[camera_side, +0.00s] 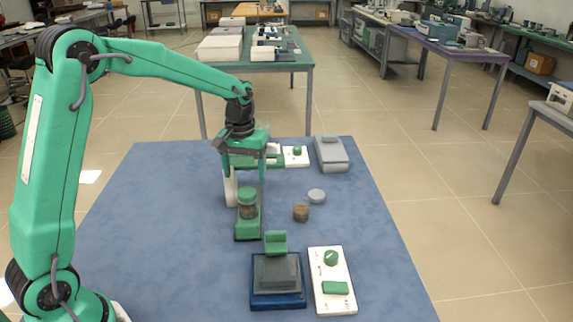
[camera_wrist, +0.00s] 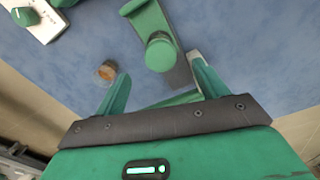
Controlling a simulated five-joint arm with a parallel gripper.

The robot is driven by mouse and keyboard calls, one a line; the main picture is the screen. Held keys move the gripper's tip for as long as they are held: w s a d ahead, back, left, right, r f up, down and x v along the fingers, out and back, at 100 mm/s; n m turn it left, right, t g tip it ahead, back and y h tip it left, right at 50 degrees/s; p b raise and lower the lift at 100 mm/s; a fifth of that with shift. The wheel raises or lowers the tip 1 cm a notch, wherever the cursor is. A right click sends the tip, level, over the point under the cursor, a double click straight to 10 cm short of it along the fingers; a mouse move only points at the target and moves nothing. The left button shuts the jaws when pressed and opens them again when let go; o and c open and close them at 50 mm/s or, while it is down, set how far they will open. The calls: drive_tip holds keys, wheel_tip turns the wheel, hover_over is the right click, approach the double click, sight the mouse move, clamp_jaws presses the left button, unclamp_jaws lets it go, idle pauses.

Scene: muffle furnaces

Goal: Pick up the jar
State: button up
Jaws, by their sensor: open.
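A small clear jar (camera_side: 301,210) with brown contents stands without a lid on the blue table; it also shows in the wrist view (camera_wrist: 106,71). A round grey disc (camera_side: 316,195), perhaps its lid, lies just behind it. A green-capped container (camera_side: 247,204) with brownish contents stands on a green base, left of the small jar; its round green cap shows in the wrist view (camera_wrist: 161,53). I cannot tell which container the task means. My gripper (camera_side: 247,180) is open and empty above the green-capped container. In the wrist view its fingers (camera_wrist: 160,70) are spread on either side of that cap.
A dark block with a green handle (camera_side: 276,243) sits on a blue base at the front. A white control panel (camera_side: 332,280) lies beside it. Another white panel (camera_side: 296,156) and a grey box (camera_side: 331,153) stand behind. The table's right side (camera_side: 375,225) is clear.

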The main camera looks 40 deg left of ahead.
sight(247, 192)
drive_tip(key=shift+w+f, duration=0.15)
drive_tip(key=shift+f, duration=4)
drive_tip(key=c, duration=1.1)
drive_tip(key=shift+r, duration=0.2)
